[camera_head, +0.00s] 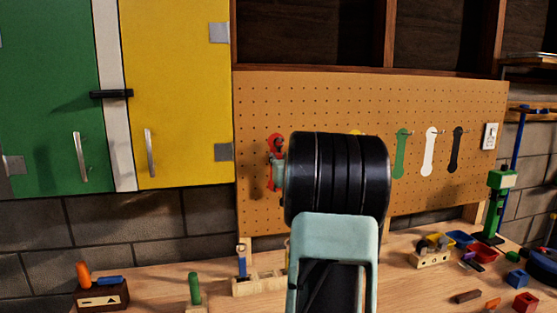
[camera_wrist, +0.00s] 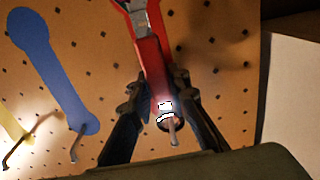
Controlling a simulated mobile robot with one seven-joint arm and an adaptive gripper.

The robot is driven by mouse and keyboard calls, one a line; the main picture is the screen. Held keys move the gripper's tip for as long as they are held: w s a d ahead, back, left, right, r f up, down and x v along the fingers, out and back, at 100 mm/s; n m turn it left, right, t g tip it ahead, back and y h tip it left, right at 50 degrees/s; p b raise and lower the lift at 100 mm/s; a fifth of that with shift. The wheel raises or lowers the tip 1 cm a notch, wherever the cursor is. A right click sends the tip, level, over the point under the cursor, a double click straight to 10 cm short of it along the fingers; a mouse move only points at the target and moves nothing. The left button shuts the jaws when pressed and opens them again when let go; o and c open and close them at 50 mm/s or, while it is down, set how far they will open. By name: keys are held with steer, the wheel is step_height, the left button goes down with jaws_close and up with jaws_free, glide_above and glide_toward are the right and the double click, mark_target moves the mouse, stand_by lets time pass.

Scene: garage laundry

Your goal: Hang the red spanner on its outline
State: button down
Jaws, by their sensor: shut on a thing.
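The red spanner (camera_head: 274,178) is upright at the left part of the pegboard (camera_head: 330,90), partly behind my arm. In the wrist view the red spanner (camera_wrist: 151,55) runs down from the top edge, slightly tilted. My gripper (camera_wrist: 160,95) is shut on it near its ring end, with one dark finger on each side. A metal peg (camera_wrist: 172,132) shows right at the ring end; I cannot tell whether it passes through the hole.
Green (camera_head: 400,155), white (camera_head: 429,152) and black (camera_head: 455,150) outlines are farther right on the board. Yellow (camera_head: 160,60) and green (camera_head: 50,90) cabinet doors stand left. Below, the workbench (camera_head: 400,295) carries blocks, trays and wooden holders.

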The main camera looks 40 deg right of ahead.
steer(key=c, duration=1.8)
jaws_free()
steer(key=shift+o, duration=0.2)
steer(key=v, duration=1.2)
